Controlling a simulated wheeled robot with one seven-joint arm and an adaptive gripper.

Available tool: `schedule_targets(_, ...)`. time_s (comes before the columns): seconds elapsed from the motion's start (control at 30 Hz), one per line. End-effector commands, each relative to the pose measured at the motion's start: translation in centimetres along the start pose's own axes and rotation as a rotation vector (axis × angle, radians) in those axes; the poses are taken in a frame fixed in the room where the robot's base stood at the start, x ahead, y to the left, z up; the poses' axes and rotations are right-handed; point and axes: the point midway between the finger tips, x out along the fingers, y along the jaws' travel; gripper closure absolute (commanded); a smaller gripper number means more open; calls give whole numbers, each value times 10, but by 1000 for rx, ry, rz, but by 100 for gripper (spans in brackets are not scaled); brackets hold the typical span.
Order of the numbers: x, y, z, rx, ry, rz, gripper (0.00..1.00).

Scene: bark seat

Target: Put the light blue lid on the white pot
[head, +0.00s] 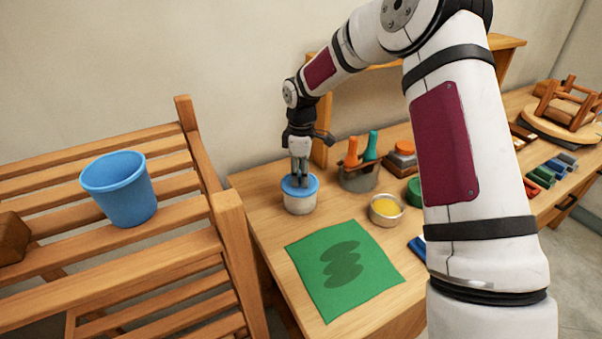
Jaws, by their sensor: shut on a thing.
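The white pot (299,205) stands upright on the wooden table near its left end, behind the green sheet. The light blue lid (289,187) is on top of the pot, covering its mouth. It looks level and in line with the rim; whether it is fully seated I cannot tell. My gripper (300,183) points down from above, its fingers shut on the middle of the lid. The fingertips and the part they grip are too small to make out clearly.
A green sheet (318,299) with dark ovals lies in front. A bowl with yellow contents (386,209) and a container (358,181) with orange and teal items stand to the right. A blue bucket (122,192) sits on the slatted bench (60,289) at left.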

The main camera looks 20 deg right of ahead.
Motion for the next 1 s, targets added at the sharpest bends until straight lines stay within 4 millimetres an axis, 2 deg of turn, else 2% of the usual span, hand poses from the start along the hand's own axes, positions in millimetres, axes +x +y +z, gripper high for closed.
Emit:
schedule_targets(0.23, 5, 0, 0, 0, -1, -1, 100)
schedule_targets(0.27, 4, 0, 0, 0, 0, 0, 70)
schedule_targets(0.33, 4, 0, 0, 0, 0, -1, 54)
schedule_targets(0.57, 4, 0, 0, 0, 0, -1, 53)
schedule_targets(0.7, 4, 0, 0, 0, 0, -1, 25)
schedule_targets(0.77, 4, 0, 0, 0, 0, -1, 16)
schedule_targets(1.0, 4, 0, 0, 0, 0, -1, 16)
